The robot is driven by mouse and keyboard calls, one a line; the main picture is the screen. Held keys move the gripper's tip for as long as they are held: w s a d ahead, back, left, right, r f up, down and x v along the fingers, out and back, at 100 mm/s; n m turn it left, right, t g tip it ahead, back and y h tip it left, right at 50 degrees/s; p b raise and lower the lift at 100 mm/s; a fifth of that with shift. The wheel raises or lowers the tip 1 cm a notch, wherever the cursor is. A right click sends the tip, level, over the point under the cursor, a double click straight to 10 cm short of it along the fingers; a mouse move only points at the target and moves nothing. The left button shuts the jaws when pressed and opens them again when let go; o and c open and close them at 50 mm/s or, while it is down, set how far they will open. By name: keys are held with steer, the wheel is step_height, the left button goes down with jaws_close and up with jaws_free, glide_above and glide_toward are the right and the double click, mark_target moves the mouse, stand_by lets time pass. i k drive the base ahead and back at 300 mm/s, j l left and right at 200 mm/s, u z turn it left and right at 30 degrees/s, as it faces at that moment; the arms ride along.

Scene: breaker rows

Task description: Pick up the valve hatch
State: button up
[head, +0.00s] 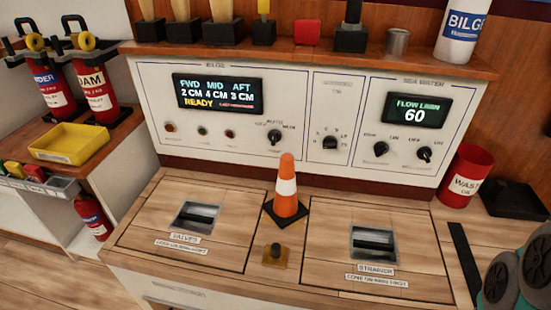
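The valve hatch (234,230) is a wooden panel on the left of the bench top in the head view. It lies flat and closed, with a dark outline around it. A recessed metal pull with a dark bar (197,216) sits near its middle. A white label reading "VALVES" (184,238) is in front of the pull, with a smaller, blurred label line below it. My gripper is not in view, and nothing covers the hatch.
An orange cone (286,192) stands between this hatch and the strainer hatch (325,240). A small black knob on a yellowish base (275,255) is in front of it. The control panel (310,95) rises behind. A red waste bin (466,175) stands right.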

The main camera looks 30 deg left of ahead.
mark_target(208, 225)
steer(key=u, duration=1.95)
steer(key=i+j+z, duration=0.1)
steer(key=j, duration=0.3)
steer(key=i+j+z, duration=0.1)
steer(key=j, duration=0.25)
steer(key=i+j, duration=0.15)
steer(key=j, duration=0.25)
steer(key=i+z, duration=0.05)
